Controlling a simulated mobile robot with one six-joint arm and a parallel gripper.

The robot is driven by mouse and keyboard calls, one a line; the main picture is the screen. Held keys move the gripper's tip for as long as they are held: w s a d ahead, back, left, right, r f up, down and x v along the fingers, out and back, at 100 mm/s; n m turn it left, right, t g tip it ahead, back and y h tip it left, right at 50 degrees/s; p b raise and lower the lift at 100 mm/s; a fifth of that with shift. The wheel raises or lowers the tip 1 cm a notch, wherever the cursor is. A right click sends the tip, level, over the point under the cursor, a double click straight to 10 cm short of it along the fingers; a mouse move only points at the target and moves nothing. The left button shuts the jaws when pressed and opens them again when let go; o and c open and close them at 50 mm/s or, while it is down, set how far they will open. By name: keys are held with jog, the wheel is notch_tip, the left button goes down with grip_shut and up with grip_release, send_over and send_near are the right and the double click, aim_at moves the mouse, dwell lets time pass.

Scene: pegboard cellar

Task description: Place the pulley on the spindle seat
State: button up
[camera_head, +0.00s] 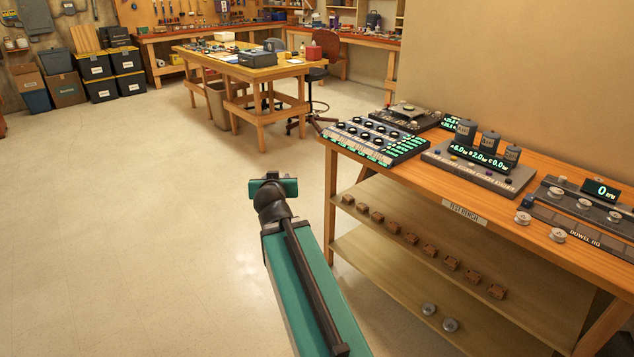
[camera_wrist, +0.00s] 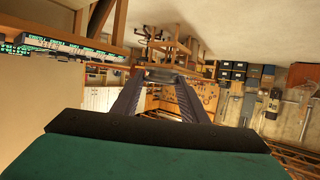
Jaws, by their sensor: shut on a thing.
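My gripper (camera_wrist: 164,80) shows in the wrist view, its two dark fingers closing in on a small grey thing (camera_wrist: 165,73) between the tips. It looks like the pulley seen edge-on, largely hidden by the fingers. In the head view my arm reaches over open floor left of the test bench, and the fingertips are hidden behind the teal wrist. A dark unit with a 0 RPM display (camera_head: 601,190) stands at the bench's right. Silvery pulley-like wheels (camera_head: 585,204) sit on and around it. I cannot tell which part is the spindle seat.
The wooden test bench (camera_head: 460,218) also bears a button panel (camera_head: 375,140), a turntable-like unit (camera_head: 408,113) and a scale unit with weights (camera_head: 478,168). Its shelves hold small brown blocks and two round metal pieces (camera_head: 450,325). The floor (camera_head: 130,240) at left is clear.

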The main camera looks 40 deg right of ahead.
jog(key=w+a+r+n+y, duration=0.2)
jog(key=a, duration=0.7)
jog(key=w+a+r+n+t+y, duration=0.1)
jog(key=w+a+r+n+y, duration=0.1)
jog(key=a, duration=0.7)
jog(key=w+a+r+n+t+y, duration=0.1)
jog(key=w+a+r+n+y, duration=0.1)
jog(key=a, duration=0.7)
jog(key=shift+w+a+n+y, duration=0.3)
jog(key=shift+w+y, duration=0.1)
jog(key=shift+y, duration=0.5)
jog(key=shift+d+r, duration=0.1)
jog(key=shift+d, duration=0.05)
